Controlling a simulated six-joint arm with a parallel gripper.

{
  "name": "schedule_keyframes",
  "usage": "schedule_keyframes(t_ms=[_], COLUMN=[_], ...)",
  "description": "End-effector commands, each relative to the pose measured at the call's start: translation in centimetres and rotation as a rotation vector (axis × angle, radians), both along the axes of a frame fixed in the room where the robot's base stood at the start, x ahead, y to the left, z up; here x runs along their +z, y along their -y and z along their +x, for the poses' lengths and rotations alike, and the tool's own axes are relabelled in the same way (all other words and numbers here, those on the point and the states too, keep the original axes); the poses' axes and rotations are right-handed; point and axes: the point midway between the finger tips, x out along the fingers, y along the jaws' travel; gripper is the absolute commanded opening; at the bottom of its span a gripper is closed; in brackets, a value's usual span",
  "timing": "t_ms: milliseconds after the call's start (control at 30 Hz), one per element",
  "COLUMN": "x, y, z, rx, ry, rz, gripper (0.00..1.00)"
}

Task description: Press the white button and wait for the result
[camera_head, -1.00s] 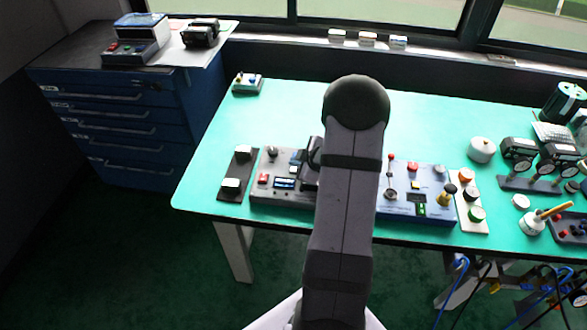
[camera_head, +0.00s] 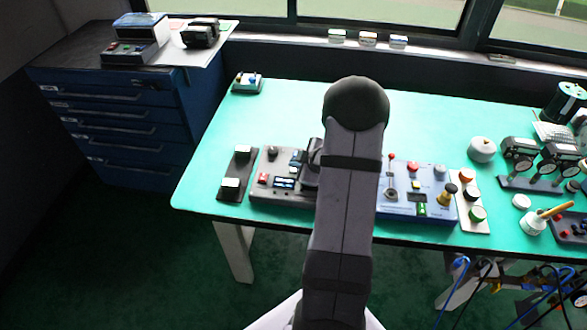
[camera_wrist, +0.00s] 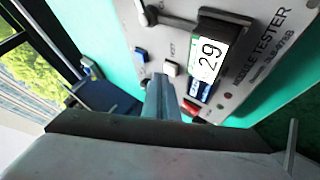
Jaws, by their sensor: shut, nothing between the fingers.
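A light grey panel marked MODULE TESTER (camera_wrist: 238,75) fills the upper right of the wrist view. A white label reading 29 (camera_wrist: 208,54) and a small blue display (camera_wrist: 200,90) lie to the right of the button. In the head view my arm hides the gripper and the white button. A lit display (camera_head: 285,183) shows on the dark grey unit left of my arm.
A lever (camera_wrist: 165,18) stands on the panel above the button in the wrist view. In the head view, a blue control box (camera_head: 405,208) with a red-topped lever is right of my arm. A plate with two white buttons (camera_head: 236,172) is on the left. The far table middle is clear.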

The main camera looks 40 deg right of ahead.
Motion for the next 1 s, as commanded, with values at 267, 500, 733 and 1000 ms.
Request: schedule_keyframes(t_ms=[267, 500, 733, 1000], x=[-0.05, -0.3, -0.55, -0.85], y=[0.01, 0.0, 0.0, 0.01], z=[0.0, 0.0, 0.0, -0.01], rx=[0.0, 0.0, -0.001, -0.001], ry=[0.0, 0.0, 0.0, 0.0], rz=[0.0, 0.0, 0.001, 0.001], gripper=[0.0, 0.0, 0.0, 0.0])
